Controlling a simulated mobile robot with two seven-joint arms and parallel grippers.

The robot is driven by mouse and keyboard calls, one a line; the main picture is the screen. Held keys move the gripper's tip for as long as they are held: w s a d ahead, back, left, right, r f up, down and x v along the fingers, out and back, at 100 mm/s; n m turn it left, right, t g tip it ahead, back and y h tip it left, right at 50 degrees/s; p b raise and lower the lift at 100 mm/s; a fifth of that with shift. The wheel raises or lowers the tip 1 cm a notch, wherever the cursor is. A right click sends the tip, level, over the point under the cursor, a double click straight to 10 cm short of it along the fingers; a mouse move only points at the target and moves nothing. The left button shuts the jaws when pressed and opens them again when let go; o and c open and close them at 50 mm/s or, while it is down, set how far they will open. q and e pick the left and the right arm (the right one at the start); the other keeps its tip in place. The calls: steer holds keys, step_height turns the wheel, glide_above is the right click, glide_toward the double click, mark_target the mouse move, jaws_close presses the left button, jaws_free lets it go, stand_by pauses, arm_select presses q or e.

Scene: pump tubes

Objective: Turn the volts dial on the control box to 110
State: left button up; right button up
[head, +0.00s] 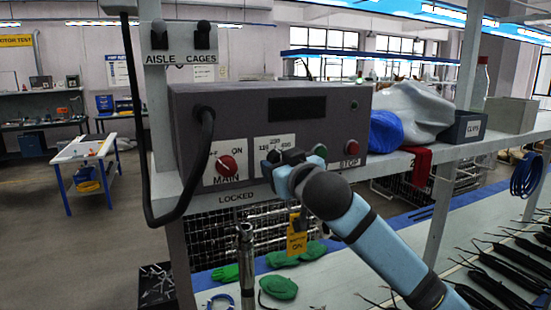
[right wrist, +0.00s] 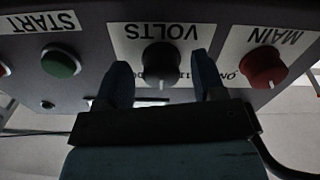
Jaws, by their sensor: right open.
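The control box (head: 190,105) stands on a grey shelf. The volts dial is a round black knob (right wrist: 161,60) on a white plate in the right wrist view, which shows the panel upside down. Its white mark points to the panel's top, at the middle of the scale. In the head view my right gripper (head: 284,160) hides most of the dial; the volts plate (head: 273,142) shows above it. My right gripper is open, with one finger on each side of the knob and gaps between. My left gripper is not in view.
The red MAIN knob (head: 226,165) and a green START button (right wrist: 61,62) flank the dial. A red STOP button (head: 351,146) sits further right. A black cable (head: 207,125) hangs at the box's left. A blue bag (head: 385,132) lies right of the box.

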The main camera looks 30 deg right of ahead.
steer(key=shift+w+r, duration=0.1)
steer(key=shift+w, duration=0.15)
steer(key=shift+s, duration=0.1)
steer(key=shift+c, duration=1)
steer(key=c, duration=0.7)
